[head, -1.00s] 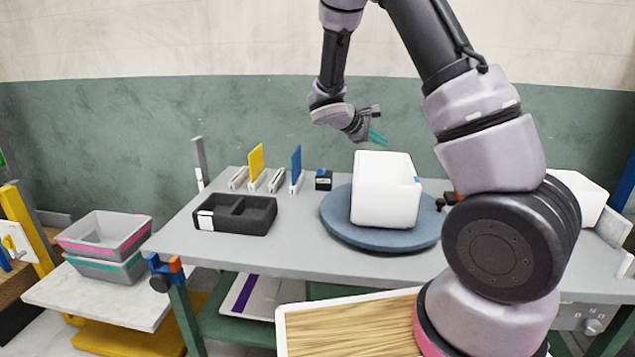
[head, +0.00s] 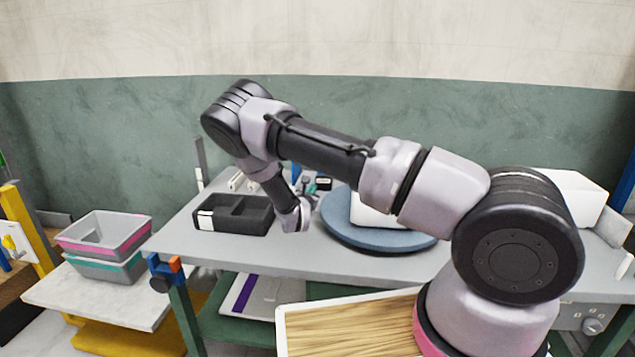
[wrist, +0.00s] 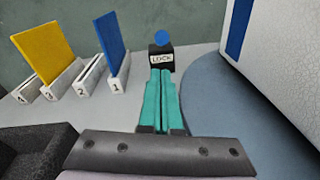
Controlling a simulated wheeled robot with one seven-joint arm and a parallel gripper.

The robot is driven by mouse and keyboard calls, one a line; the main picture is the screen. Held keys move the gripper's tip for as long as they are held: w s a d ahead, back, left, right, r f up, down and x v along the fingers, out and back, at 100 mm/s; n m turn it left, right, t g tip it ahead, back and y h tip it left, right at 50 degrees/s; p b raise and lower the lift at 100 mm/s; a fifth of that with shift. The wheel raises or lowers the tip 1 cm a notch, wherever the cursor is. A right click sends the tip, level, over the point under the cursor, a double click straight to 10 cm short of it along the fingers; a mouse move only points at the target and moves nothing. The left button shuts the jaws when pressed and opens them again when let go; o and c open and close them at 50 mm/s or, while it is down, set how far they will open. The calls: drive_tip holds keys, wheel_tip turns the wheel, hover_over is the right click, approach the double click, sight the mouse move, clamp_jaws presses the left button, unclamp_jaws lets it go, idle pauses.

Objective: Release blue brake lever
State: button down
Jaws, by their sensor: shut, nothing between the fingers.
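The blue brake lever (wrist: 162,38) shows as a round blue knob on top of a small black block marked LOCK (wrist: 161,58) in the wrist view. The block stands on the grey table beside the blue-grey turntable (wrist: 205,115). In the head view the block (head: 324,183) is partly behind my gripper. My gripper (wrist: 161,72) has teal fingers, shut together and empty, and points at the block's front below the knob. I cannot tell whether the tips touch it. In the head view my gripper (head: 312,187) is low over the table, left of the turntable.
A white block (wrist: 285,50) stands on the turntable, close on the right. Numbered white holders stand to the left, with a yellow panel (wrist: 45,60) and a blue panel (wrist: 111,46) upright in two. A black divided tray (head: 235,214) lies at the table's left.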

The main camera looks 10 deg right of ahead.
drive_tip(key=shift+w+f, duration=0.1)
drive_tip(key=shift+f, duration=0.05)
drive_tip(key=x, duration=0.9)
drive_tip(key=shift+w, duration=0.4)
